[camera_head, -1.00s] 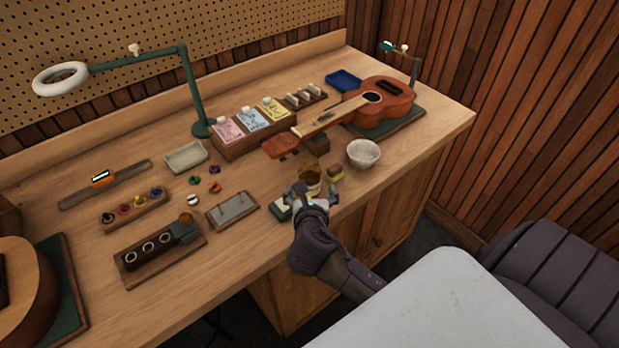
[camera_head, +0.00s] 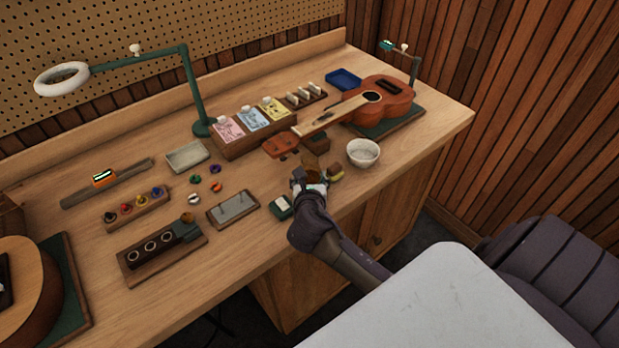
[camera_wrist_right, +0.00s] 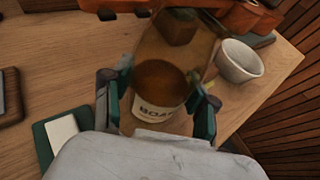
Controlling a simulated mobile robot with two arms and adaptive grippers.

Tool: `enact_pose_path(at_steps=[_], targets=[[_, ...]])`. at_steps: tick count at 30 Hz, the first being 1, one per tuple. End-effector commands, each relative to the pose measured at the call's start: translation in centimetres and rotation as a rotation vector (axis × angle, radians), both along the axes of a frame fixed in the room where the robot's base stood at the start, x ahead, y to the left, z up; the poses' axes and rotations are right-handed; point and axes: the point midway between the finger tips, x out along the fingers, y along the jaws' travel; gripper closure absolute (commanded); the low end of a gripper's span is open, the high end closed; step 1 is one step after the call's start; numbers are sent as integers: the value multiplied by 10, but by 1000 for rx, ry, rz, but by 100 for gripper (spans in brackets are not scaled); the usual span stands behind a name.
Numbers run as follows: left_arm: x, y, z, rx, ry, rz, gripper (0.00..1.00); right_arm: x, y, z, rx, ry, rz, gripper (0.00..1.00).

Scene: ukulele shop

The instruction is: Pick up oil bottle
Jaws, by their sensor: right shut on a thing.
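The oil bottle is amber with a white label, partly reading "BOA". It shows in the head view (camera_head: 313,168) near the front edge of the workbench, and large in the right wrist view (camera_wrist_right: 160,82). My right gripper (camera_head: 311,182) is shut on it, with one dark green finger on each side of its lower part in the right wrist view (camera_wrist_right: 157,98). The fingers hide some of the bottle in the head view. I cannot tell whether its base touches the bench. My left gripper is not in view.
A green box with a white top (camera_head: 281,207) is just left. A ukulele (camera_head: 385,102) lies behind. The bench front left of the green box is mostly clear.

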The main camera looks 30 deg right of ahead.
Motion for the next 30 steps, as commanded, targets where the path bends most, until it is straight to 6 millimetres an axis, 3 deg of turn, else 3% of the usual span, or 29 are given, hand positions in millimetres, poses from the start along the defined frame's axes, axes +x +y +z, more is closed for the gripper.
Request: enact_pose_path(at_steps=[2,17,30], targets=[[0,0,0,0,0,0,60,0,0,0,1,1,0,84],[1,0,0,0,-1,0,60,0,0,7,1,-3,0,84],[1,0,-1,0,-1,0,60,-5,-5,45,-3,-3,-2,84]])
